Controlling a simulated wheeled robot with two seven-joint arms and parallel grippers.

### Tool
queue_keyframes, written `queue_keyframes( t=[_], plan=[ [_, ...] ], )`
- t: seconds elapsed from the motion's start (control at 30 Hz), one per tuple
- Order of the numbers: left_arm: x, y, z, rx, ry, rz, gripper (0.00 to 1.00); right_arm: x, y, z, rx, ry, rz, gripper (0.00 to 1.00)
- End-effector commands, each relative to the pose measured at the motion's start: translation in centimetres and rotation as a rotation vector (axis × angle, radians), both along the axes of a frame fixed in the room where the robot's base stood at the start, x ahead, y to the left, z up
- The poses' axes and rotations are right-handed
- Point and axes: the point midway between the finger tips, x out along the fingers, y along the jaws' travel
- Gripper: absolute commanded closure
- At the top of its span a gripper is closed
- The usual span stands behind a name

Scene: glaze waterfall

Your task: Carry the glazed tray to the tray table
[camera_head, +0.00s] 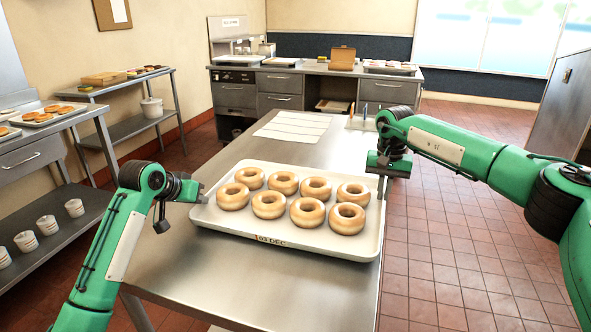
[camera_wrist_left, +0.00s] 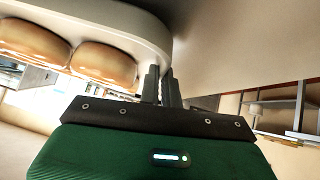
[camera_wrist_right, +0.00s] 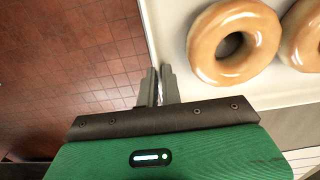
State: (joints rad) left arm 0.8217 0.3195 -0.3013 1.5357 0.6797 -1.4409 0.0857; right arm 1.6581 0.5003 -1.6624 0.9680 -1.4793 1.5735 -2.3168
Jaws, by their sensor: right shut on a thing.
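The glazed tray (camera_head: 285,239), white with several shiny ring doughnuts (camera_head: 268,204) in two rows and a "03 DEC" label on its near side, is over the near part of the steel table (camera_head: 190,272). I cannot tell whether it touches the tabletop. My right gripper (camera_head: 382,186) is shut on the tray's right rim, which also shows in the right wrist view (camera_wrist_right: 158,30). My left gripper (camera_head: 201,194) is at the left rim. In the left wrist view its fingers (camera_wrist_left: 162,72) are close together at the rim; their grip is unclear. Which table is the tray table is unclear.
Paper sheets (camera_head: 293,126) lie on the table beyond the tray. A left bench holds trays of doughnuts (camera_head: 45,115) above several white cups (camera_head: 47,225). A shelf (camera_head: 130,82) and a steel counter (camera_head: 300,70) stand farther back. Tiled floor (camera_head: 460,240) is open at right.

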Motion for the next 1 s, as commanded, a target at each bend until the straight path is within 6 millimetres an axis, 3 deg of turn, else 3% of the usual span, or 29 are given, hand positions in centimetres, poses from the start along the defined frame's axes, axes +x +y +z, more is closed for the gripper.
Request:
queue_keyframes(
  t=[0.27, 0.3, 0.4, 0.77, 1.0],
  plan=[
    [0.1, 0.2, -1.2, 0.001, -0.004, 0.003, 1.0, 0.0, -0.2, -1.4, -0.003, -0.001, -0.004, 1.0],
    [0.0, 0.2, -1.1, 0.001, -0.002, 0.003, 0.9, 0.0, -0.2, -1.3, -0.003, 0.0, -0.004, 0.88],
    [0.0, 0.1, -1.1, 0.0, -0.001, 0.002, 0.74, 0.0, -0.2, -1.2, -0.003, 0.001, -0.003, 0.72],
    [-0.3, 0.3, -0.7, 0.0, -0.001, 0.001, 0.74, 0.0, 0.0, -1.2, -0.001, 0.0, -0.001, 0.72],
    [-3.0, 1.8, 2.3, 0.002, -0.005, 0.001, 0.74, 0.0, 0.0, -1.2, 0.0, 0.0, 0.0, 0.72]
  ],
)
